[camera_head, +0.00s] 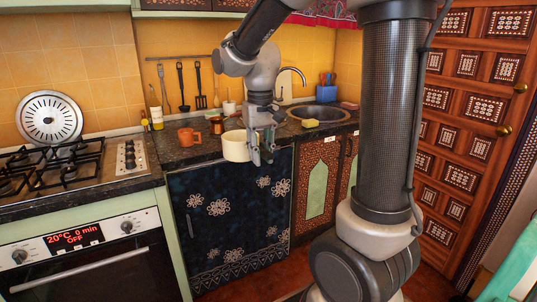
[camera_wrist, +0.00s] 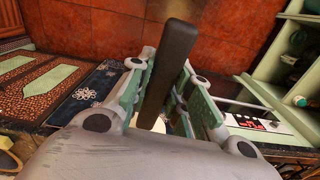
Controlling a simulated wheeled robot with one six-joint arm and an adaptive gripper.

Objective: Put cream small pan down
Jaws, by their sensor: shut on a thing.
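The cream small pan (camera_head: 236,147) is in the head view, at the front edge of the dark counter and overlapping the top of the blue patterned door. I cannot tell whether it touches the counter. My gripper (camera_head: 262,155) is at the pan's right side, pointing down. In the wrist view my gripper (camera_wrist: 166,95) is shut on the pan's dark handle (camera_wrist: 172,60), which sticks out between the fingers. The pan's body is mostly hidden in that view.
The dark counter (camera_head: 180,154) has bare room left of the pan. An orange mug (camera_head: 189,137) and a copper pot (camera_head: 218,125) stand behind. A sponge (camera_head: 310,123) lies near the sink (camera_head: 318,113). The gas hob (camera_head: 60,163) is at left.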

